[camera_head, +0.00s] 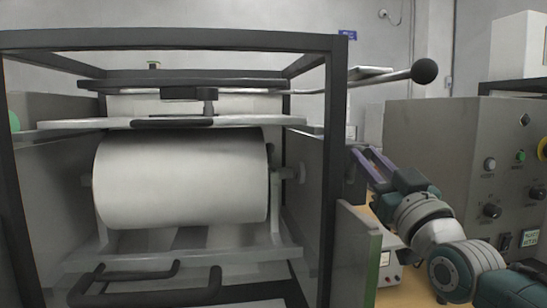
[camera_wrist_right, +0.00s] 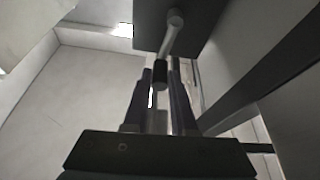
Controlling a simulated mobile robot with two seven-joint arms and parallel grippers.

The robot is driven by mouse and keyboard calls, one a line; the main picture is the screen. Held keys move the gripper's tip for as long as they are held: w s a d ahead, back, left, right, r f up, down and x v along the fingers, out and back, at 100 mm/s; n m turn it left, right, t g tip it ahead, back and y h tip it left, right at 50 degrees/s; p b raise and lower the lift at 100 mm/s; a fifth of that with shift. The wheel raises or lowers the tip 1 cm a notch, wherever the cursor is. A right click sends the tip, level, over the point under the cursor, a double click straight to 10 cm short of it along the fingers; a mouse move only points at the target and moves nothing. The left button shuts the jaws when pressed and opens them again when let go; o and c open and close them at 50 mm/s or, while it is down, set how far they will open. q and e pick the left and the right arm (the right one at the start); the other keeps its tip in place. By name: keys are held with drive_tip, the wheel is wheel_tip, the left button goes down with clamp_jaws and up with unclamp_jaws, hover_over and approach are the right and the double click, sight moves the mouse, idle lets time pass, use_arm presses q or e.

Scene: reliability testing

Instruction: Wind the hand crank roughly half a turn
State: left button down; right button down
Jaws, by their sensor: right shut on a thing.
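The hand crank shows in the right wrist view as a pale metal arm (camera_wrist_right: 171,38) running down from a round hub on a dark panel to a black grip (camera_wrist_right: 160,75). My right gripper (camera_wrist_right: 162,80) is shut on the crank's grip, with one purple finger on each side of it. In the head view my right gripper (camera_head: 362,160) reaches in from the right to the outer right side of the dark frame. The crank itself is hidden there. My left gripper is not in view.
A large white drum (camera_head: 182,178) sits inside the dark frame (camera_head: 334,120). A lever with a black ball (camera_head: 425,71) juts out above my right arm. A grey control cabinet (camera_head: 440,135) with knobs stands at the right, close to the arm.

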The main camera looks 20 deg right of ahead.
drive_tip(key=c, duration=1)
unclamp_jaws()
drive_tip(key=shift+s, duration=0.1)
drive_tip(key=v, duration=0.9)
drive_tip(key=shift+s+f, duration=0.2)
drive_tip(key=shift+s, duration=0.15)
drive_tip(key=shift+a, duration=0.1)
